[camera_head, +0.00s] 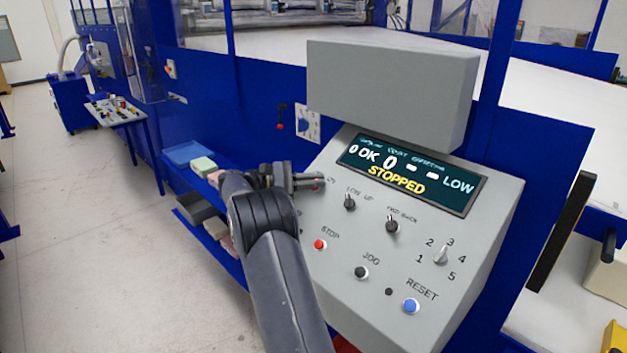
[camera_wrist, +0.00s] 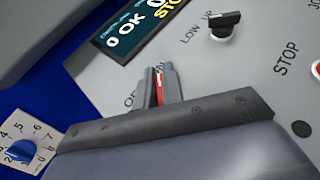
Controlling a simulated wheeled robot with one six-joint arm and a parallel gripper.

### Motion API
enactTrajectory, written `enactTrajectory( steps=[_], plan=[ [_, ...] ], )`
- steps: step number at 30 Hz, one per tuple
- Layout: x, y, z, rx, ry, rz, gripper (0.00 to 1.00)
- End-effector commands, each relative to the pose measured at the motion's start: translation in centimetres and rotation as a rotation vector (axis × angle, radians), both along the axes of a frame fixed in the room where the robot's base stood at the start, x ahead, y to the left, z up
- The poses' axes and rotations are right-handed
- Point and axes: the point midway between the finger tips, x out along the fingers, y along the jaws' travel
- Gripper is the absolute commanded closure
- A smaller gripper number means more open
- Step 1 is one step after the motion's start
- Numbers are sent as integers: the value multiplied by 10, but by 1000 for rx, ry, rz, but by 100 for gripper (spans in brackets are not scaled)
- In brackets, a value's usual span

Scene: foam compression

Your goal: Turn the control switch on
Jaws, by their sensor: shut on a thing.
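The control panel (camera_head: 330,270) is a sloped grey box with a display (camera_head: 410,175) reading "STOPPED". My gripper (camera_head: 321,183) is at the panel's upper left, below the display's left end. In the wrist view my gripper (camera_wrist: 160,86) is shut on a red part, the control switch (camera_wrist: 159,88), which shows as a thin red strip between the fingers. Printed letters beside it are partly covered, with "O" visible. The rest of the switch is hidden by the fingers.
A black low/up knob (camera_head: 349,202), a second black knob (camera_head: 392,225), a red stop button (camera_head: 320,244), a black jog button (camera_head: 361,272) and a blue reset button (camera_head: 411,306) stand on the panel. A grey box (camera_head: 390,90) overhangs the display.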

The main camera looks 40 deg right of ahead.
Motion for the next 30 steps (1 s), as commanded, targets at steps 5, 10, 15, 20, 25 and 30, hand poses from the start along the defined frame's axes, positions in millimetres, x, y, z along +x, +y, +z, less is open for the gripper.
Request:
enactTrajectory(
  steps=[5,10,15,20,25,30],
  plan=[
    [-1,0,-4,7,4,-3,90],
    [0,0,-4,6,3,-2,76],
    [0,0,-2,4,2,0,69],
    [0,1,-2,2,2,0,69],
    [10,16,-3,2,1,4,69],
    [29,46,-4,2,0,5,69]
  ],
)
